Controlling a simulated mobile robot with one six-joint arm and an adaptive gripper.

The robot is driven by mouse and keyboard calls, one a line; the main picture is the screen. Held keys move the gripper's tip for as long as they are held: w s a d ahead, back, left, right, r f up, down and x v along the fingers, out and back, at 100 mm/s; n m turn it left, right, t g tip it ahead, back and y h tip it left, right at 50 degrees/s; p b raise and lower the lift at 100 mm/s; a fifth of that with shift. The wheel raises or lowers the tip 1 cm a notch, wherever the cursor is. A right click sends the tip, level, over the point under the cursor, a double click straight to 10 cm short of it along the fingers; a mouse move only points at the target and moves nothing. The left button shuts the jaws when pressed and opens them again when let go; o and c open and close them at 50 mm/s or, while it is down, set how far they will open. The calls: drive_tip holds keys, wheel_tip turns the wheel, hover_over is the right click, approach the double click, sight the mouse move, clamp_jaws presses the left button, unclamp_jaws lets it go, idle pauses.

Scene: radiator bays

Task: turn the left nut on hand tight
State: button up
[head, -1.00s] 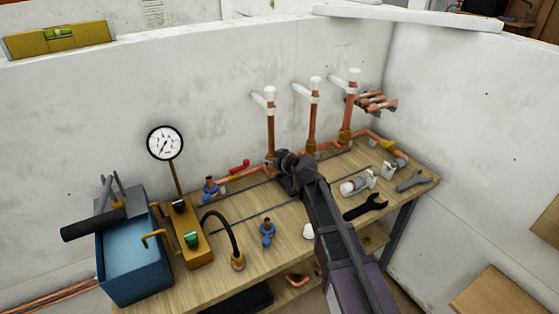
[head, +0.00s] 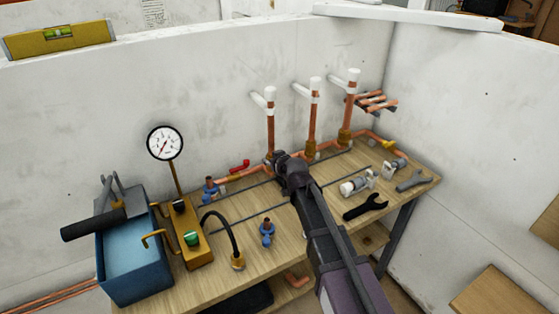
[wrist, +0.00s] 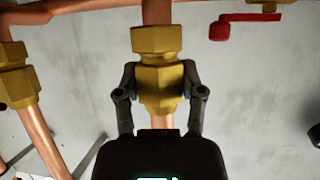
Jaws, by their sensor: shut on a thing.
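The left nut (wrist: 160,80) is a brass hex nut on a copper riser, directly against a second brass hex fitting (wrist: 152,40) in the wrist view. My gripper (wrist: 160,88) is shut on the nut, one finger on each side. In the head view my gripper (head: 280,159) is at the foot of the left riser (head: 270,125) and hides most of the nut there. The threads between nut and fitting are not visible.
The middle nut (head: 310,147) and right nut (head: 345,136) sit on neighbouring risers. A red-handled valve (head: 240,165) is left of my gripper. A wrench (head: 366,207), a pressure gauge (head: 165,143) and a blue bin (head: 133,262) are also there.

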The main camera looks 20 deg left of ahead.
drive_tip(key=shift+s+m+t+h, duration=0.1)
drive_tip(key=shift+m+t+h, duration=0.7)
drive_tip(key=shift+m+h, duration=0.3)
drive_tip(key=o, duration=1)
drive_tip(key=shift+o, duration=0.2)
drive_tip(key=shift+r, duration=0.1)
drive_tip(key=p+v, duration=0.4)
drive_tip(key=v, duration=0.6)
